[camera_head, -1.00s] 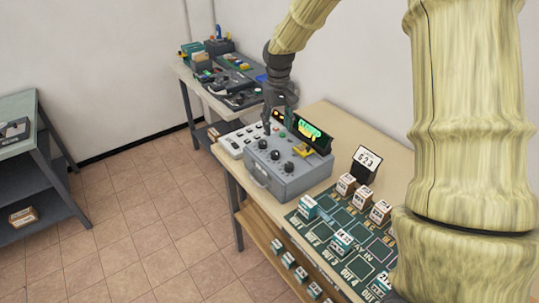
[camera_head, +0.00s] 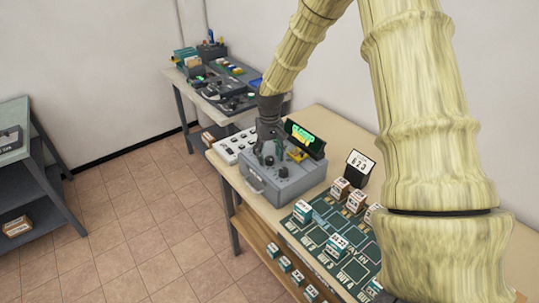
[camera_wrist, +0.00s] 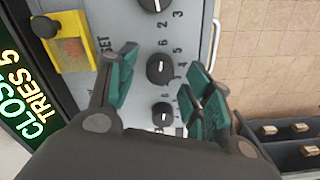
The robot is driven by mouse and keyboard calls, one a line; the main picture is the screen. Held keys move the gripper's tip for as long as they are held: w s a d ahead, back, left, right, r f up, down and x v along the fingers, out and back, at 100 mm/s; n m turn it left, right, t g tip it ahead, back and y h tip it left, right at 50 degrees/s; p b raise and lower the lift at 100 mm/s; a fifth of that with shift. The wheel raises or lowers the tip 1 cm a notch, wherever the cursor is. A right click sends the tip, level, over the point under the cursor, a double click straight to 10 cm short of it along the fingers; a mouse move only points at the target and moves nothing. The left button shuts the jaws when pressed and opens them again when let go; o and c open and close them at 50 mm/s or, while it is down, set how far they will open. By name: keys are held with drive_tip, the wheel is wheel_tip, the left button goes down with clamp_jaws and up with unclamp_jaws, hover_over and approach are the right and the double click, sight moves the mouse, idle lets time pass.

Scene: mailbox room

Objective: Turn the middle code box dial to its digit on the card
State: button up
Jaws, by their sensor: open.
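The grey code box (camera_head: 285,182) stands on the wooden table. In the wrist view its middle dial (camera_wrist: 160,68), black with a white pointer line, lies between my open gripper's (camera_wrist: 163,72) green fingertips. One fingertip is left of the dial and the other right; contact cannot be told. Another dial (camera_wrist: 155,4) is cut by the top edge, and a third dial (camera_wrist: 162,115) sits below. In the head view my gripper (camera_head: 268,152) is over the box and hides part of the dials. The card (camera_head: 360,164) stands behind the box, its small digits appearing to read 6 2 3.
A lit green sign (camera_wrist: 22,105) on the box shows "TRIES 5" in the wrist view. Beside it is a yellow plate with a black knob (camera_wrist: 45,27). A white button panel (camera_head: 233,148) lies left of the box; a green mat (camera_head: 325,228) with small boxes lies right.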

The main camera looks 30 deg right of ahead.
drive_tip(key=shift+f, duration=0.65)
drive_tip(key=c, duration=1.1)
drive_tip(key=shift+o, duration=0.2)
